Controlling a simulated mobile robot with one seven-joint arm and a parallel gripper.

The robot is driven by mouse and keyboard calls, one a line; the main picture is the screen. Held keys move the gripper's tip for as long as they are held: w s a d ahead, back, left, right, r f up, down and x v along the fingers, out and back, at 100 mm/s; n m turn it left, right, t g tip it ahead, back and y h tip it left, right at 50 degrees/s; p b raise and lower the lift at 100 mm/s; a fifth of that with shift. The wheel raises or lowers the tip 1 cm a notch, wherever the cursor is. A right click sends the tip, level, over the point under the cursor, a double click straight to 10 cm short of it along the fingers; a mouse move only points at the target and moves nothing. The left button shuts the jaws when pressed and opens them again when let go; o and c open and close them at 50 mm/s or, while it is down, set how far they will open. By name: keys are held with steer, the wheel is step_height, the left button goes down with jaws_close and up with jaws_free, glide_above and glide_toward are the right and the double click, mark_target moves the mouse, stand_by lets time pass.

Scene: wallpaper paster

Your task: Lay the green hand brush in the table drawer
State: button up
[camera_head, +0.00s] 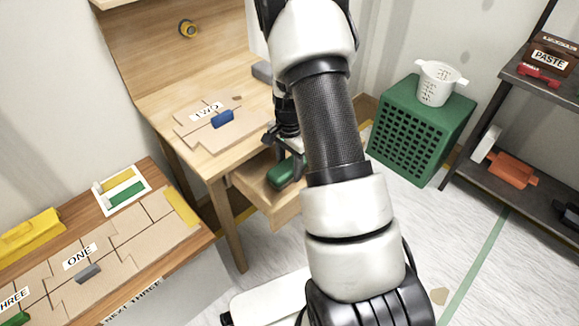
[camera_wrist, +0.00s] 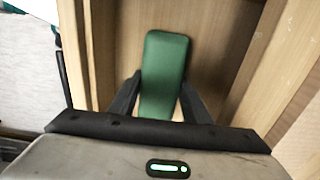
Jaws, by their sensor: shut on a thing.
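The green hand brush (camera_wrist: 165,72) is between the two fingers of my gripper (camera_wrist: 158,98) in the wrist view. My gripper is shut on it. The wooden table drawer (camera_head: 262,195) is pulled out from under the table. In the head view the green brush (camera_head: 281,174) is in the drawer opening, with my gripper (camera_head: 287,160) above it and partly hidden by my arm. The wrist view shows the drawer's wooden walls (camera_wrist: 102,45) around the brush. I cannot tell whether the brush touches the drawer floor.
The wooden table (camera_head: 160,100) above the drawer holds a board marked TWO with a blue piece (camera_head: 222,119). A second table with a board marked ONE (camera_head: 130,235) stands at left. A green crate (camera_head: 425,125) bearing a white basket (camera_head: 437,84) and a dark shelf (camera_head: 520,105) stand at right.

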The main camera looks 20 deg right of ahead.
steer(key=o, duration=1.1)
steer(key=shift+c, duration=0.2)
